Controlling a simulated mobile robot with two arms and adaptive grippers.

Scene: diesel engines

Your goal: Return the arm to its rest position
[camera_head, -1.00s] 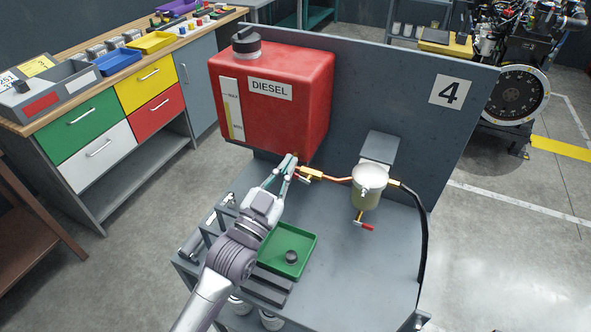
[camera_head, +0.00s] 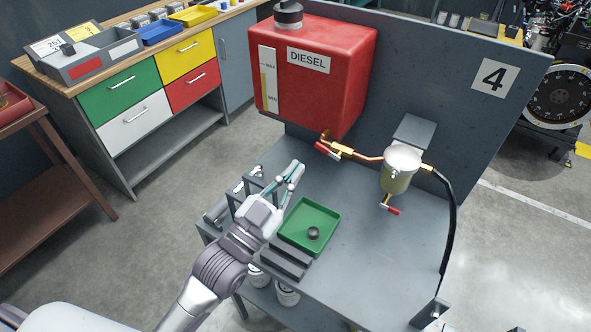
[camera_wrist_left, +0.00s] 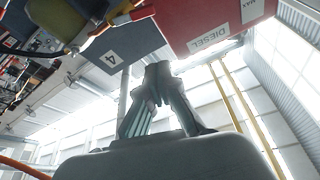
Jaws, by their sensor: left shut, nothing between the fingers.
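My left gripper (camera_head: 292,178) is shut and empty in the head view, above the left edge of the grey bench (camera_head: 350,235), beside the green tray (camera_head: 333,215). The red diesel tank (camera_head: 330,95) stands behind it. A red-handled valve (camera_head: 327,151) under the tank is apart from the gripper. In the left wrist view the closed fingers (camera_wrist_left: 157,72) point up, with the tank (camera_wrist_left: 190,20) and the number 4 panel (camera_wrist_left: 122,42) beyond them. My right gripper is in neither view.
A fuel filter (camera_head: 398,170) with a red-handled drain (camera_head: 393,211) hangs on the panel. A black hose (camera_head: 452,215) runs down on the right. A dark round cap (camera_head: 313,233) lies in the tray. The drawer cabinet (camera_head: 135,110) stands left, with floor between.

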